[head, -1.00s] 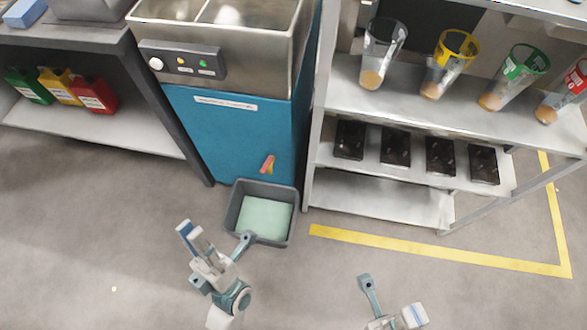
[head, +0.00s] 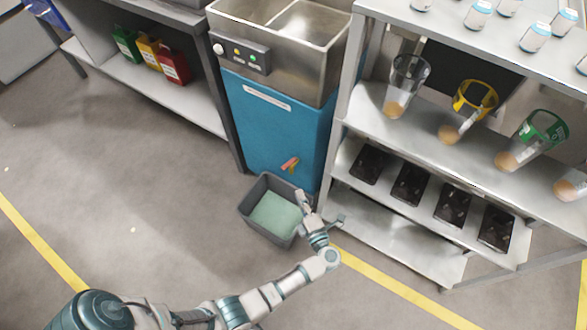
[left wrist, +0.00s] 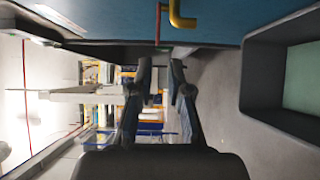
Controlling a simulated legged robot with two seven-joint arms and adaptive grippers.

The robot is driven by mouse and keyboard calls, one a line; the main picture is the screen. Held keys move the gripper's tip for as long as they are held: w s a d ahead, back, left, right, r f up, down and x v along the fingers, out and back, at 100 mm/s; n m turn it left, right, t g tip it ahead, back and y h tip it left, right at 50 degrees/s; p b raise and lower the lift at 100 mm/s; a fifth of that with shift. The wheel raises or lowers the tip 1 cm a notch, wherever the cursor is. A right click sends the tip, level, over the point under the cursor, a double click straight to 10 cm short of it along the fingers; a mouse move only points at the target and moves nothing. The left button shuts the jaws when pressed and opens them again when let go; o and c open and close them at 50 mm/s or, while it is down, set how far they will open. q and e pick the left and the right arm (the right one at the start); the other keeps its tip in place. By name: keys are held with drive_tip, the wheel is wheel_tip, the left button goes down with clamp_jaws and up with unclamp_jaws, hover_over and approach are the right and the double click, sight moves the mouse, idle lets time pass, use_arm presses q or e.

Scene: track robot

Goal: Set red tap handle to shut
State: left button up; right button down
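The red tap handle (head: 287,161) is on the lower front of the blue sink cabinet (head: 265,125), beside a yellow handle (head: 294,167). In the left wrist view, the red handle (left wrist: 158,25) is a thin bar at the top, next to the thicker, bent yellow handle (left wrist: 181,18). My left gripper (head: 321,207) is open and empty, low and to the right of the handles and by the right side of the grey bin. Its two fingers (left wrist: 161,66) stand apart, with the handles beyond their tips. My right gripper is not in view.
The grey bin (head: 251,208) with a pale green bottom stands on the floor below the handles. Right is a metal shelf rack (head: 410,232) with cups and black trays. Left is a shelf with green, yellow and red containers (head: 173,67). The floor at left is clear.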

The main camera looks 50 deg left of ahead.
sight(289, 163)
use_arm(q)
drive_tip(key=b+x, duration=0.2)
drive_tip(key=x, duration=1)
drive_tip(key=shift+b, duration=0.3)
clamp_jaws()
